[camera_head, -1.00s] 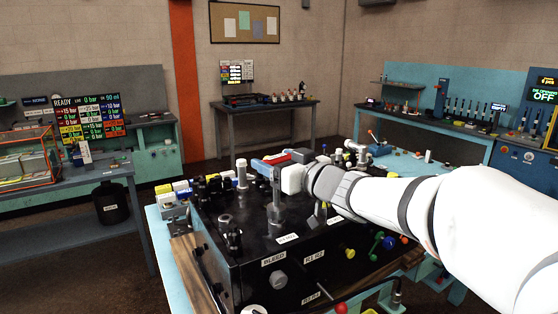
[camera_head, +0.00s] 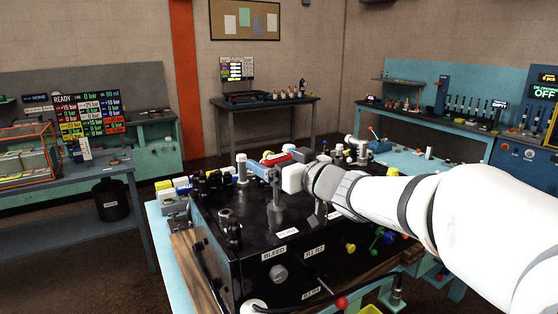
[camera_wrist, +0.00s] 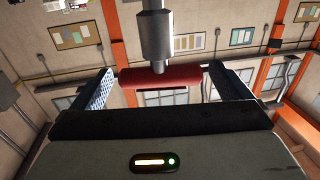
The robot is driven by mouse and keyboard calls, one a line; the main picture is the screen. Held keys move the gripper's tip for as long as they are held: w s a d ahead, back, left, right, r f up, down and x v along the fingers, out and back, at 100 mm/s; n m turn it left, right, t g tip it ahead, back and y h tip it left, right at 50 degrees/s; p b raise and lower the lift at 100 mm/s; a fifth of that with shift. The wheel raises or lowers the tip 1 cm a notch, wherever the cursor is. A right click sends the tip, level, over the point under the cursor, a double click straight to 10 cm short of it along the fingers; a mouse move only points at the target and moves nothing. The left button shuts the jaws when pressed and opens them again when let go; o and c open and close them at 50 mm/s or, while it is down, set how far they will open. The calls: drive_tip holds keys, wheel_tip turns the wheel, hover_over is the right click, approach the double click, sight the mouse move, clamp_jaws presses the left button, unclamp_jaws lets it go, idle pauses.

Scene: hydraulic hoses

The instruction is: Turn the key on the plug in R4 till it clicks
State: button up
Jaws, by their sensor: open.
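A red key bar (camera_wrist: 160,77) sits crosswise on a grey metal plug (camera_wrist: 155,35) in the wrist view. In the head view the red bar (camera_head: 277,159) is at the top of the upright grey plug (camera_head: 275,212), on the black block (camera_head: 235,268). My gripper (camera_wrist: 160,82) is open, one finger off each end of the red bar, with small gaps visible. In the head view my gripper (camera_head: 275,168) reaches in from the right and partly covers the key.
Other posts and fittings stand close by on the block, including a dark one (camera_head: 234,236) to the left and a pale cylinder (camera_head: 241,168) behind. A red-knobbed lever (camera_head: 341,302) is at the front. A light blue bench (camera_head: 162,240) lies beneath.

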drive_tip(key=v, duration=0.7)
drive_tip(key=shift+s+d+b, duration=0.25)
drive_tip(key=shift+s+b, duration=0.05)
drive_tip(key=shift+b, duration=0.1)
